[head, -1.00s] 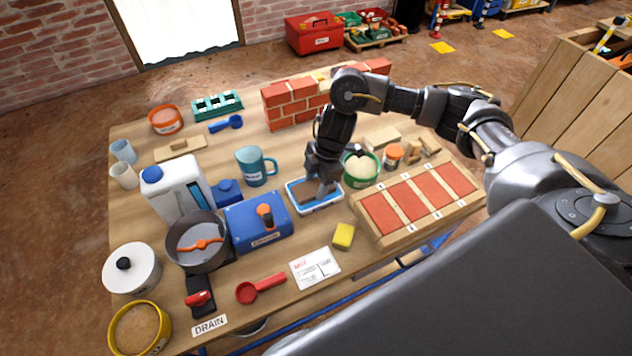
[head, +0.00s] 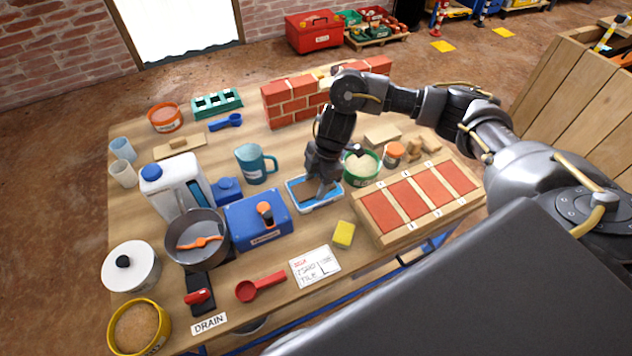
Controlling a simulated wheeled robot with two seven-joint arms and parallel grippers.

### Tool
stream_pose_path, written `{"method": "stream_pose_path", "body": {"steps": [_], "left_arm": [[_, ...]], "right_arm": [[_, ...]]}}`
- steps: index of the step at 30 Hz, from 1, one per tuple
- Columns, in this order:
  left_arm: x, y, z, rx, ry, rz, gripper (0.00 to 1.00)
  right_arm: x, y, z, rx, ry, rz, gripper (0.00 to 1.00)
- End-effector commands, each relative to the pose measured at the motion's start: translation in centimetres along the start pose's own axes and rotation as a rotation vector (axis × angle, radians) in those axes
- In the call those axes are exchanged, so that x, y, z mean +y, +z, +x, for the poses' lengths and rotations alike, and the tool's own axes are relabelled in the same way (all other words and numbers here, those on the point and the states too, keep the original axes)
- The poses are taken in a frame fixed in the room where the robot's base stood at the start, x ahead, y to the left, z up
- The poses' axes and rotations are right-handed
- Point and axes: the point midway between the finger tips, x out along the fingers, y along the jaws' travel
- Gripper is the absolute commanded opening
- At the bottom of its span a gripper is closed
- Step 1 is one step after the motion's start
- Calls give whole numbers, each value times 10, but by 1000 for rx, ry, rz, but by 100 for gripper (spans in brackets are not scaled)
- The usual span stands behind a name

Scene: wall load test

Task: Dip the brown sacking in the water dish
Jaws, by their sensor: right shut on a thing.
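The water dish (head: 325,206) is a shallow white-rimmed tray with a blue inside, near the middle of the bench. The brown sacking (head: 305,191) shows as a flat brown patch inside the dish, partly hidden by my right gripper. My right gripper (head: 322,190) points down into the dish from above and is shut on the sacking. Its fingertips are small and partly hidden, so the exact grip is hard to see. My left gripper is not in view.
A blue box (head: 248,228) and a teal mug (head: 252,166) stand left of the dish. A green tub (head: 361,168) is close on its right. A wooden frame of red panels (head: 385,213) lies to the right. A yellow sponge (head: 343,234) and card (head: 314,266) lie in front.

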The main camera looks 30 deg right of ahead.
Motion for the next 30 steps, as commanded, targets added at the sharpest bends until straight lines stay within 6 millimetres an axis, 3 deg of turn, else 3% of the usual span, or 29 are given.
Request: {"method": "stream_pose_path", "body": {"steps": [3,4,9,17,21,30], "left_arm": [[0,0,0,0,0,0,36],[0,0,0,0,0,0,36],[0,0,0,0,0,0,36],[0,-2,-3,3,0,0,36],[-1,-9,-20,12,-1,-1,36],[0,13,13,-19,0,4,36]], "right_arm": [[0,0,0,0,0,0,32],[0,0,0,0,0,0,54],[0,0,0,0,0,0,76],[0,0,0,0,0,0,76],[0,0,0,0,0,0,76],[1,0,-72,-1,4,-1,76]]}}
